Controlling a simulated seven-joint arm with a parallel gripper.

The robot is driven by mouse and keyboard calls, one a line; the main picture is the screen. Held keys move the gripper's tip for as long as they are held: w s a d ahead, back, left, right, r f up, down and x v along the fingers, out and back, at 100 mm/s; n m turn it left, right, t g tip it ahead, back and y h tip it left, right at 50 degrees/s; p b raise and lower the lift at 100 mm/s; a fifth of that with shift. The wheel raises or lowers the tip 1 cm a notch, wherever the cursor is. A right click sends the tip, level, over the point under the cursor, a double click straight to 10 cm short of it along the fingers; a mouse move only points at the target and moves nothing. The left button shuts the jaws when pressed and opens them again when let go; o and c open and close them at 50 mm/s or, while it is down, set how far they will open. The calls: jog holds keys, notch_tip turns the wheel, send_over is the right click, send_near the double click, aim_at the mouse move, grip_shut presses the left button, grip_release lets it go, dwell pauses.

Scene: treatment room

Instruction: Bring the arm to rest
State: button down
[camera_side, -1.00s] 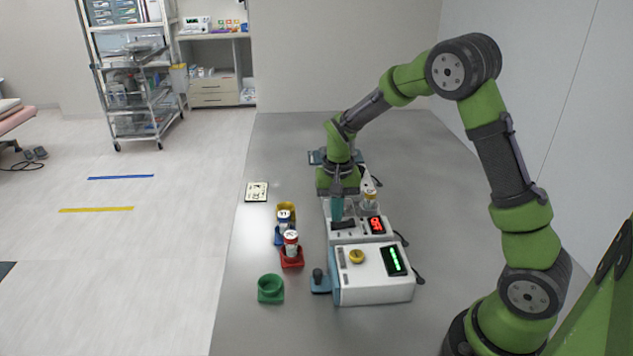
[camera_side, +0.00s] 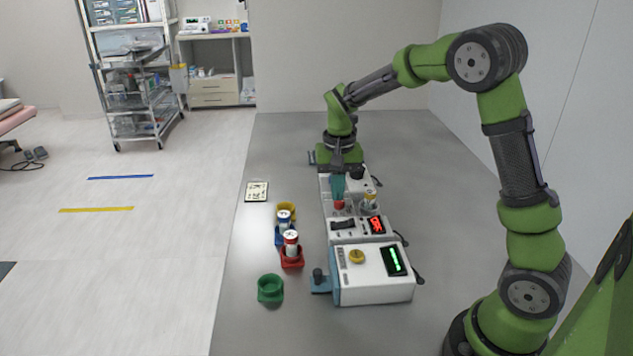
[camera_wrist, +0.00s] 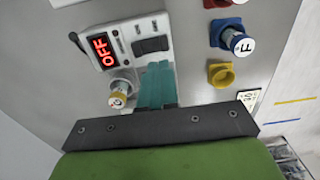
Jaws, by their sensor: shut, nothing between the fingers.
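My gripper (camera_side: 339,196) has teal fingers, shut and empty, pointing down over the middle of the equipment row. In the side view its tips are just above a small red part (camera_side: 339,204); I cannot tell if they touch. The closed fingers also show in the wrist view (camera_wrist: 157,85). Below the tips is a white device (camera_side: 345,238) with a black rocker switch (camera_side: 343,224) and a red display reading OFF (camera_wrist: 103,50).
A white box (camera_side: 375,290) with a yellow knob and green display stands in front. To the left are a blue holder (camera_side: 279,238) and red holder (camera_side: 292,262) with vials, a yellow holder (camera_side: 288,207), an empty green holder (camera_side: 270,290) and a card (camera_side: 256,192). The left table strip is clear.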

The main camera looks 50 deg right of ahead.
jog(key=s+a+r+n+t+y, duration=0.1)
jog(key=s+a+r+n+t, duration=0.1)
jog(key=s+a+r, duration=0.3)
jog(key=s+a+r+n+t+y, duration=0.1)
jog(key=s+a+r+n+t, duration=0.2)
jog(key=s, duration=0.9)
jog(key=a+r+t, duration=0.2)
jog(key=a+r, duration=0.1)
jog(key=r, duration=0.1)
jog(key=shift+s, duration=0.4)
